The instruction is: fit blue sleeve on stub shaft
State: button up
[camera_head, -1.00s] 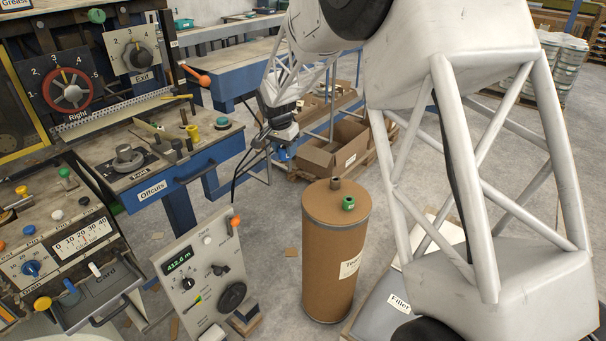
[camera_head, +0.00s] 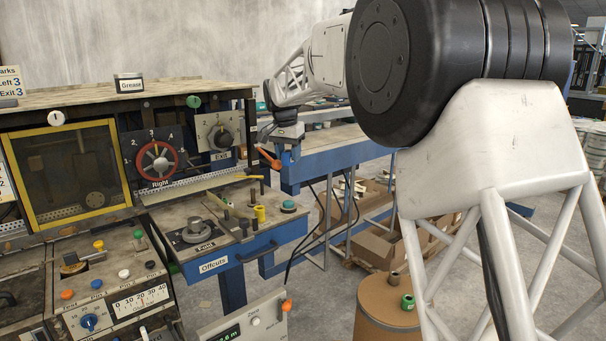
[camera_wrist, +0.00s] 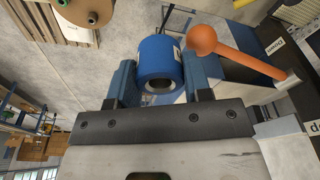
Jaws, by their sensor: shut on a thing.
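The blue sleeve (camera_wrist: 160,60) is a short thick cylinder with a hole through it and a pale label. My gripper (camera_wrist: 157,80) is shut on it, one finger on each side, in the wrist view. In the head view, my gripper (camera_head: 287,146) is small and holds the sleeve (camera_head: 287,159) in the air beside the bench's right end, close to an orange-knobbed lever. A short grey upright stub (camera_head: 195,226) stands on a dark plate on the bench top. I cannot tell for certain that it is the stub shaft. The sleeve is apart from it.
The orange lever knob (camera_wrist: 202,40) is close beside the sleeve. Yellow (camera_head: 260,214) and teal (camera_head: 289,206) pieces stand on the bench right of the stub. A brown drum (camera_head: 385,315) carries a green ring (camera_head: 407,302). A blue table (camera_head: 330,160) stands behind.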

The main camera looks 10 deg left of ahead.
jog(key=a+r, duration=0.2)
jog(key=shift+s+r, duration=0.15)
jog(key=shift+r, duration=0.25)
jog(key=s+a+f, duration=0.1)
jog(key=a, duration=0.2)
jog(key=s+a+f, duration=0.1)
jog(key=a, duration=0.1)
jog(key=s+a+f, duration=0.1)
jog(key=a+f, duration=0.1)
jog(key=a, duration=0.1)
jog(key=shift+s+a, duration=0.35)
jog(key=shift+f, duration=0.3)
jog(key=shift+f, duration=4.25)
jog(key=shift+f, duration=0.1)
jog(key=o, duration=1)
